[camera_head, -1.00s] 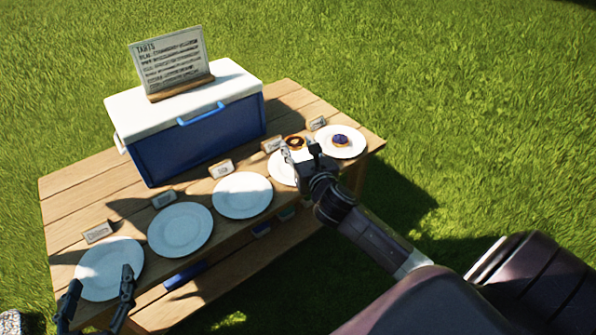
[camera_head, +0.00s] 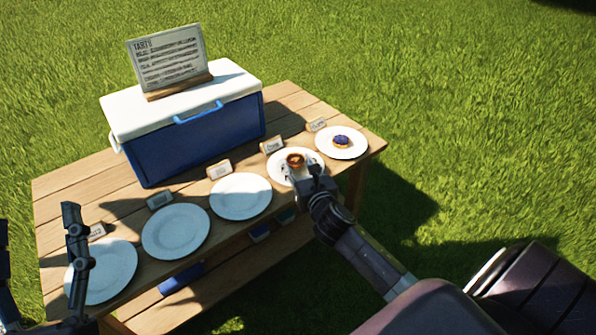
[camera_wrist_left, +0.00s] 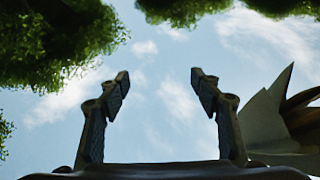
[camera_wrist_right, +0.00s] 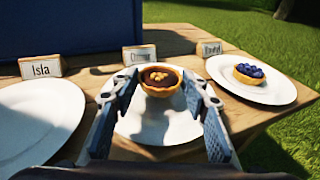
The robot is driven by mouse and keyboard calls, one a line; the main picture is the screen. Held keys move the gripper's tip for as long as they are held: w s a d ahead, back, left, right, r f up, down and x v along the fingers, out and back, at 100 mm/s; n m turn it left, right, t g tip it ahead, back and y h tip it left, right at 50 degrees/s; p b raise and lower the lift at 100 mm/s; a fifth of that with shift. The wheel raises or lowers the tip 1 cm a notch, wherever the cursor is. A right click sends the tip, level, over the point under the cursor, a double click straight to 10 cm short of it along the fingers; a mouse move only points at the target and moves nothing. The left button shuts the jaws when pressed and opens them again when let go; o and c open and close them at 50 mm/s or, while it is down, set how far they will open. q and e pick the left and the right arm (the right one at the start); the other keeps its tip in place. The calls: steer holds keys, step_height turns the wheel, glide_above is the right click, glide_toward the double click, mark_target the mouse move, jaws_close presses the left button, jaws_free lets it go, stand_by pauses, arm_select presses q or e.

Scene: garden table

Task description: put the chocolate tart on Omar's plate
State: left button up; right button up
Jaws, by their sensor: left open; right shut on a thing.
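The chocolate tart (camera_wrist_right: 159,79), a brown filling with nut-like bits in a golden crust, is between the fingertips of my right gripper (camera_wrist_right: 160,92), which is shut on it. In the head view the tart (camera_head: 295,160) and right gripper (camera_head: 301,171) are over the far part of a white plate (camera_head: 281,176). The card (camera_wrist_right: 139,54) behind this plate (camera_wrist_right: 150,128) seems to read Omar. I cannot tell whether the tart touches the plate. My left gripper (camera_head: 37,215) is open and empty at the left, and its fingers (camera_wrist_left: 160,85) show against sky in the left wrist view.
A plate (camera_head: 342,142) with a blueberry tart (camera_wrist_right: 249,72) stands to the right. Isla's card (camera_wrist_right: 41,66) and her empty plate (camera_wrist_right: 38,118) are to the left. More empty plates line the table's front edge. A blue cooler (camera_head: 195,140) bearing a sign (camera_head: 168,60) stands behind.

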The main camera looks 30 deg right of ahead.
arm_select(q)
steer(key=s+r+t, duration=0.1)
steer(key=s+r, duration=0.1)
steer(key=s+r+t+h, duration=0.1)
steer(key=r, duration=0.1)
steer(key=shift+s+a+t+b, duration=0.2)
steer(key=shift+a+t+b, duration=0.05)
steer(key=shift+t+b, duration=0.05)
arm_select(e)
steer(key=shift+f, duration=0.9)
steer(key=o, duration=0.9)
steer(key=shift+f, duration=0.1)
steer(key=shift+c, duration=0.2)
arm_select(q)
steer(key=shift+s, duration=0.1)
